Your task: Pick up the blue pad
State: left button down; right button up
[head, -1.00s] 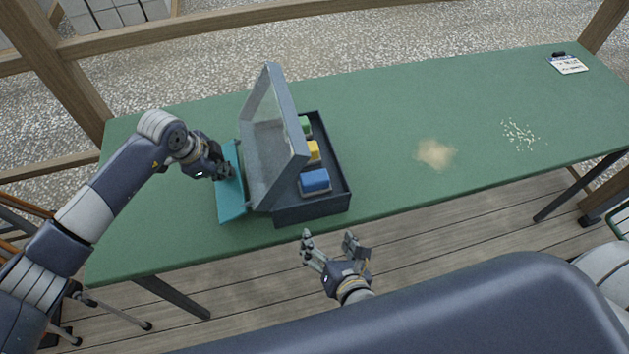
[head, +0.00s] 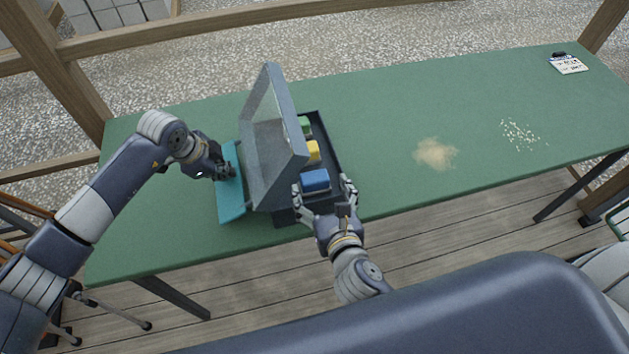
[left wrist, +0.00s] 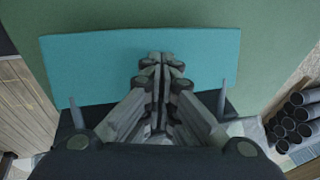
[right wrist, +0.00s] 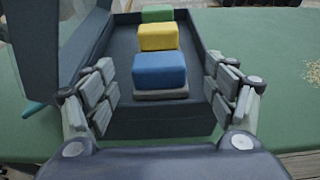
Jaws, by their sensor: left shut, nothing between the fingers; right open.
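The blue pad (head: 315,180) lies in the near part of an open dark box (head: 337,165) on the green table. In the right wrist view the blue pad (right wrist: 159,70) rests on a grey layer, in line with a yellow pad (right wrist: 158,37) and a green pad (right wrist: 157,13). My right gripper (head: 324,186) is open, its fingers on either side of the blue pad, not touching it. My left gripper (head: 234,176) is shut and empty, over a teal panel (head: 231,205) at the box's left; the panel also shows in the left wrist view (left wrist: 90,65).
The box's raised lid (head: 272,145) stands up on its left side. A sandy patch (head: 435,153), scattered white bits (head: 520,134) and a small card with a dark clip (head: 569,65) lie farther right on the table. The table between is clear.

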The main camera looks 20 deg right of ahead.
aim_at(317, 183)
jog(key=x, duration=0.5)
jog(key=shift+w+a, duration=0.1)
jog(key=shift+w, duration=0.05)
jog(key=shift+r, duration=0.1)
jog(key=c, duration=1.1)
